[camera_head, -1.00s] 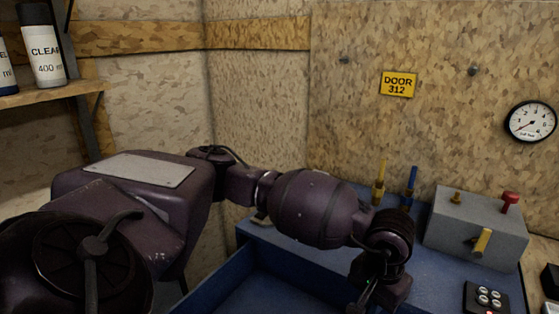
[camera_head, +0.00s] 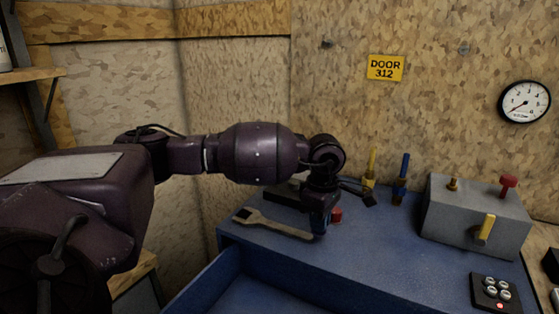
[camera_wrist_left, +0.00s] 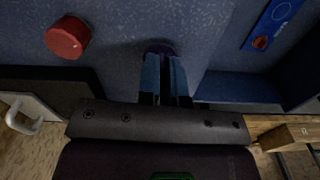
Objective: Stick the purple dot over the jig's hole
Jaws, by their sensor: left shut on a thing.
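My left gripper (camera_head: 320,226) is low over the blue bench top, beside a wrench and a small red cap. In the left wrist view its two blue fingers (camera_wrist_left: 165,76) are close together. A dark purple round piece (camera_wrist_left: 160,46), seemingly the purple dot, shows at their tips, partly hidden by them. I cannot tell whether it touches the blue surface. I cannot make out the jig's hole in either view. My right gripper is not in view.
The wrench (camera_head: 272,223) lies left of my gripper, the red cap (camera_head: 336,214) right of it. Yellow (camera_head: 371,170) and blue (camera_head: 403,178) upright tools stand behind. A grey box (camera_head: 474,218) and button pad (camera_head: 491,291) are at right. A drawer (camera_head: 232,285) is open in front.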

